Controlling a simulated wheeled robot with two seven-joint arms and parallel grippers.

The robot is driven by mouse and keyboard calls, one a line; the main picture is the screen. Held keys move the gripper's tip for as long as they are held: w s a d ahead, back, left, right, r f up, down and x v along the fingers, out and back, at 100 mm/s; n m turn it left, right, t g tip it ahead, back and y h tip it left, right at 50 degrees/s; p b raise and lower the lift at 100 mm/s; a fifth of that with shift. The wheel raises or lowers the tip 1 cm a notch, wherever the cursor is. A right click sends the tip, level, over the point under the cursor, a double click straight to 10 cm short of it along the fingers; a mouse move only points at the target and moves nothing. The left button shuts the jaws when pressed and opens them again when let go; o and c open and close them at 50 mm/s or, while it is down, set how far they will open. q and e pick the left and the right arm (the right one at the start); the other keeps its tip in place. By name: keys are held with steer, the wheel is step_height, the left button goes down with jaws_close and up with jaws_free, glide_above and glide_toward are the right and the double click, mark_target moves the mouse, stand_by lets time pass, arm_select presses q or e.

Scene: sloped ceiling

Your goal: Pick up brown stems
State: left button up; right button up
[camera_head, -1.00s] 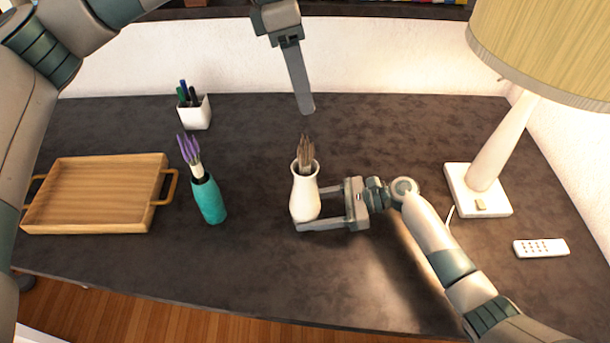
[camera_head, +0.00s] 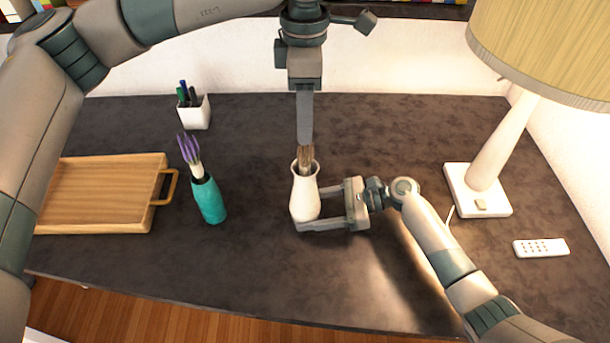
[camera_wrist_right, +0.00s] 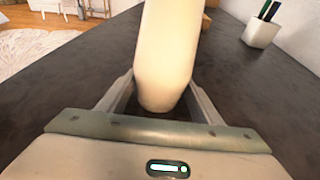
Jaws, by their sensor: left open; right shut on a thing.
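The brown stems (camera_head: 306,157) stand in a white vase (camera_head: 304,197) near the middle of the dark table. My right gripper (camera_head: 306,219) is shut on the lower part of the vase from the right. The right wrist view shows its two fingers on either side of the white vase (camera_wrist_right: 167,55). My left gripper (camera_head: 305,138) points down from above, with its fingertips at the top of the stems in the head view. It is open, though its fingers overlap as one in this view. The fingers partly hide the stem tops, and I cannot tell whether they touch.
A teal vase (camera_head: 208,200) with purple stems (camera_head: 190,155) stands to the left. A wooden tray (camera_head: 154,200) lies farther left. A white pen cup (camera_head: 195,114) is behind. A lamp (camera_head: 490,150) and remote (camera_head: 541,248) are at the right. The table's front middle is clear.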

mark_target(305, 148)
arm_select(q)
steer(key=shift+f, duration=1.95)
steer(key=shift+w+f, duration=0.2)
steer(key=shift+f, duration=1.1)
steer(key=shift+w+f, duration=0.15)
steer(key=shift+f, duration=1.15)
jaws_close()
